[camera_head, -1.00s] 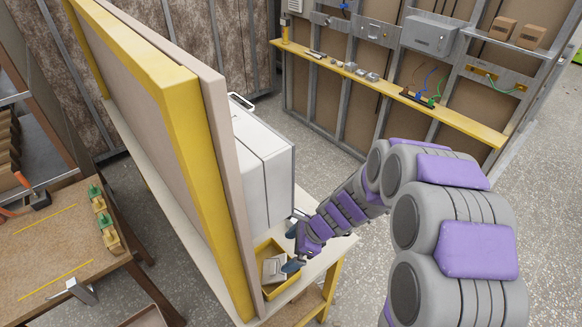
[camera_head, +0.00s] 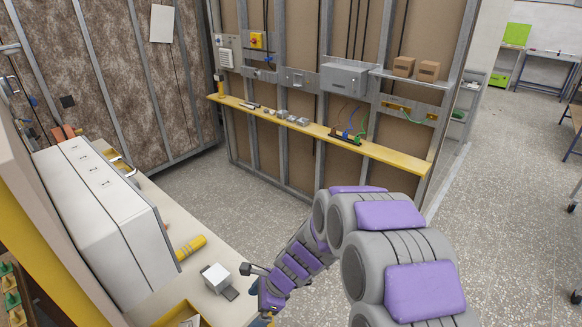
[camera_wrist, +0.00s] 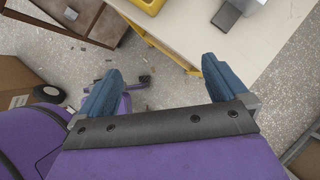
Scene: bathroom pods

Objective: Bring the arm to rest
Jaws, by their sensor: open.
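My arm (camera_head: 385,235), grey with purple pads, reaches from the lower right of the head view towards the bench. My gripper (camera_head: 258,302) is at its end, at the near right edge of the bench top, partly hidden by the wrist. In the wrist view my gripper (camera_wrist: 160,72) has its two blue fingers wide apart, with nothing between them. Floor and the bench edge show beyond the fingers.
The pale bench (camera_head: 225,300) carries a large white cabinet (camera_head: 105,220), a yellow cylinder (camera_head: 190,247), a small white-and-grey block (camera_head: 217,278) and a yellow tray (camera_head: 165,318). A yellow shelf (camera_head: 310,128) runs along the stud wall. Open floor (camera_head: 510,230) lies right.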

